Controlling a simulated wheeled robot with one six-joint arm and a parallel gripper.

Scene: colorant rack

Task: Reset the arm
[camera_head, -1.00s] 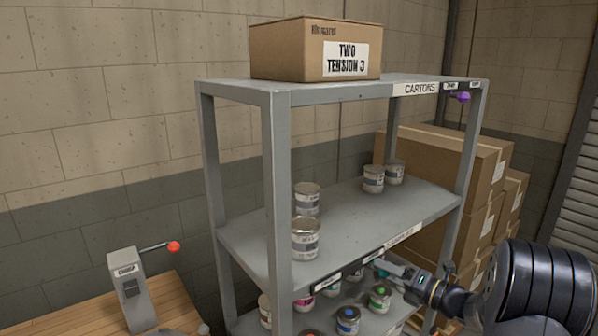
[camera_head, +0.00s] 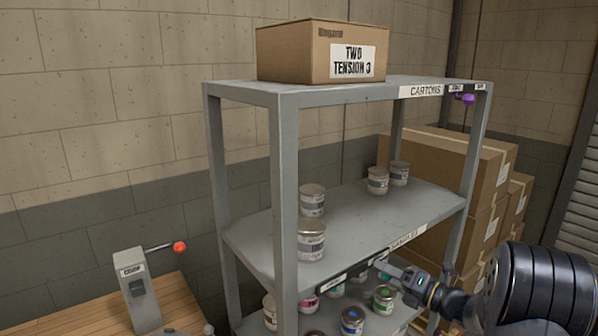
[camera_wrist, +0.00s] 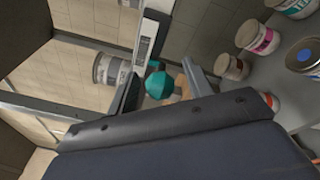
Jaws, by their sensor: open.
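My gripper (camera_head: 382,267) is at the front edge of the grey rack's middle shelf (camera_head: 350,235), low and right in the head view. In the wrist view its two fingers (camera_wrist: 162,88) stand apart. A teal faceted knob-like piece (camera_wrist: 160,85) shows between or just beyond them; I cannot tell whether they touch it. My dark arm comes in from the right in the head view.
A carton (camera_head: 320,52) sits on the rack's top shelf. Several cans, such as one near the front (camera_head: 311,240), stand on the middle shelf, with more below. Stacked boxes (camera_head: 485,225) stand behind the rack. A lever device (camera_head: 139,292) is on the wooden table (camera_head: 185,300).

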